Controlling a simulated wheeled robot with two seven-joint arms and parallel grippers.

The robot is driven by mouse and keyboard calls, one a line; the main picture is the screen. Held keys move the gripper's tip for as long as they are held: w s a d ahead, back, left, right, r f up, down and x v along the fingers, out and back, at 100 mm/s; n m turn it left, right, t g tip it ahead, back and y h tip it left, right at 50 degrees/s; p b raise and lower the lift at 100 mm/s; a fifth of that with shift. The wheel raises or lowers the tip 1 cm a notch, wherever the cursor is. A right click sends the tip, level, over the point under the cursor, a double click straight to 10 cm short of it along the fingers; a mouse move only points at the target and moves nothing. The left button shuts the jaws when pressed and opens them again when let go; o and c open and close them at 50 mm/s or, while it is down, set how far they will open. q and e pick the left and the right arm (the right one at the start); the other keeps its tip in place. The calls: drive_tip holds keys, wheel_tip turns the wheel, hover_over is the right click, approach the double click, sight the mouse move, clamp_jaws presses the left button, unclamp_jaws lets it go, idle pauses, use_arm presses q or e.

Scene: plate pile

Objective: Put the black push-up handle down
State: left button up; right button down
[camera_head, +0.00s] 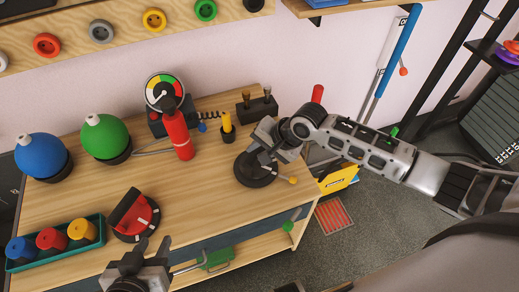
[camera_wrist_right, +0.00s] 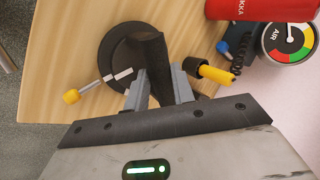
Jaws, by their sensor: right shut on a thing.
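The black push-up handle (camera_head: 250,170) has a round dark base and an upright black grip. It is at the right end of the wooden bench top, near its edge. The grip also shows in the right wrist view (camera_wrist_right: 153,55), between the two fingers. My right gripper (camera_head: 264,151) is shut on this grip from above. The base looks level and low over the wood; I cannot tell if it touches. My left gripper (camera_head: 146,254) is at the bottom of the head view, in front of the bench, with its fingers apart and nothing between them.
A red-topped handle (camera_head: 133,215) stands on the bench front. A red cylinder (camera_head: 179,136), a gauge (camera_head: 164,92) and a yellow-handled tool (camera_head: 227,129) stand behind the black handle. A yellow-knobbed lever (camera_head: 291,180) sticks out beside its base. The bench middle is clear.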

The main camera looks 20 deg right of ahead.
drive_tip(key=shift+w, duration=0.1)
drive_tip(key=c, duration=1.2)
unclamp_jaws()
drive_tip(key=shift+f, duration=0.1)
drive_tip(key=p+v, duration=0.2)
drive_tip(key=v, duration=1)
drive_tip(key=s+a+f+n+t+y, duration=0.1)
drive_tip(key=s+a+f+n+t, duration=0.3)
drive_tip(key=a, duration=0.3)
drive_tip(key=s+f+n+h, duration=0.1)
drive_tip(key=s+n, duration=0.1)
drive_tip(key=s+d+f+n+t+h, duration=0.1)
drive_tip(key=s+f+n, duration=0.1)
drive_tip(key=s, duration=0.1)
drive_tip(key=s+d+f+n, duration=0.1)
drive_tip(key=s+n, duration=0.2)
drive_tip(key=shift+s+f+t+h, duration=0.15)
drive_tip(key=shift+f+t+h, duration=0.1)
drive_tip(key=shift+t+h, duration=0.15)
